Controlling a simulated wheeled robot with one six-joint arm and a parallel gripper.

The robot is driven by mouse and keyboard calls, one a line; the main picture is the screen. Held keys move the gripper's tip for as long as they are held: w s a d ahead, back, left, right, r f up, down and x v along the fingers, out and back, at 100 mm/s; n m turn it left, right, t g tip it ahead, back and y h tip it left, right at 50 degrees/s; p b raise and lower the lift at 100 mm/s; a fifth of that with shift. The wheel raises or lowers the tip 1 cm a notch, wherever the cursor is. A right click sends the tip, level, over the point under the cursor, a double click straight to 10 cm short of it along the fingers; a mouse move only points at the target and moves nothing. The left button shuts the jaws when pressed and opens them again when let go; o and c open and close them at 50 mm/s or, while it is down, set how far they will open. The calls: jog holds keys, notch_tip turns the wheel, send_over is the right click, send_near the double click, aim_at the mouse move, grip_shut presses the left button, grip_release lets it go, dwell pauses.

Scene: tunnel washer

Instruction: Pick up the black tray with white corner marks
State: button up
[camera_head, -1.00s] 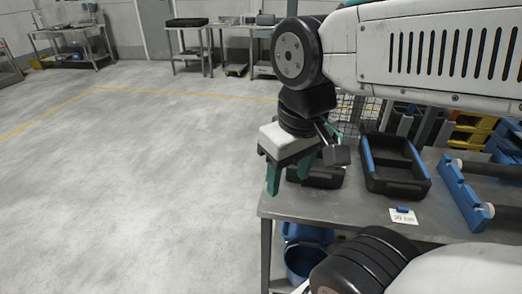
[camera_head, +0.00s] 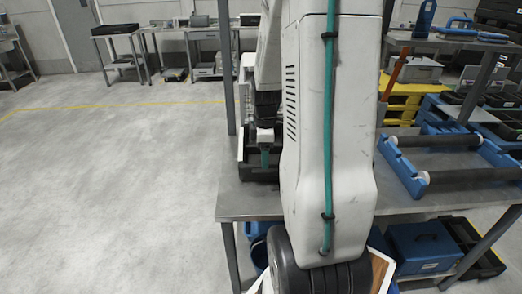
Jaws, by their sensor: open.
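A black tray (camera_head: 258,174) stands on the grey metal table near its left edge, mostly hidden behind my arm. The other finger is hidden by my arm. The gripper is open. I cannot tell whether the finger touches the tray. Another flat black tray (camera_head: 115,29) lies on a far table at the upper left; no white marks show on it either.
On the table (camera_head: 248,205), a blue roller stand (camera_head: 408,172) with dark rollers is right of my arm. Yellow bins (camera_head: 402,105) are behind it. A blue box (camera_head: 424,247) is below the table. The floor at left is clear, crossed by a yellow line.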

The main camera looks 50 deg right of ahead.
aim_at(268, 171)
jog(key=f, duration=0.3)
jog(key=d+f, duration=0.1)
jog(key=f, duration=0.4)
jog(key=shift+d+f, duration=0.35)
jog(key=shift+f, duration=0.05)
jog(key=c, duration=1.3)
